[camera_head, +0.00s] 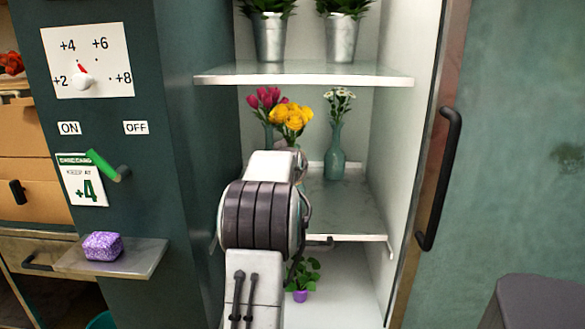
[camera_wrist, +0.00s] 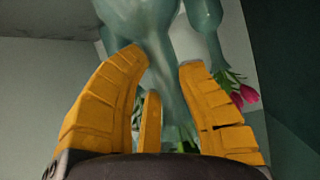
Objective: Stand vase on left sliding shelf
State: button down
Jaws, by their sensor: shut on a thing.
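My gripper (camera_wrist: 161,62) has its yellow fingers on both sides of a blue-green glass vase (camera_wrist: 160,35) in the wrist view, shut on it near the neck. In the head view my arm hides the gripper and most of this vase; yellow roses (camera_head: 291,117) show above the arm. A vase with pink tulips (camera_head: 265,97) stands just left, and its vase shows in the wrist view (camera_wrist: 204,15). A vase with white flowers (camera_head: 335,158) stands upright to the right on the middle shelf (camera_head: 350,212). My arm hides that shelf's left part.
The upper shelf (camera_head: 305,75) holds two metal pots (camera_head: 269,38) with plants. A small purple pot (camera_head: 300,295) stands on the cabinet floor below. The cabinet door's black handle (camera_head: 440,180) is at right. A purple block (camera_head: 103,246) lies on a ledge at left.

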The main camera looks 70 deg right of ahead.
jog(key=c, duration=0.9)
grip_release()
jog(key=shift+r, duration=0.15)
jog(key=v, duration=1.2)
jog(key=shift+p, duration=0.45)
jog(key=shift+a, duration=0.1)
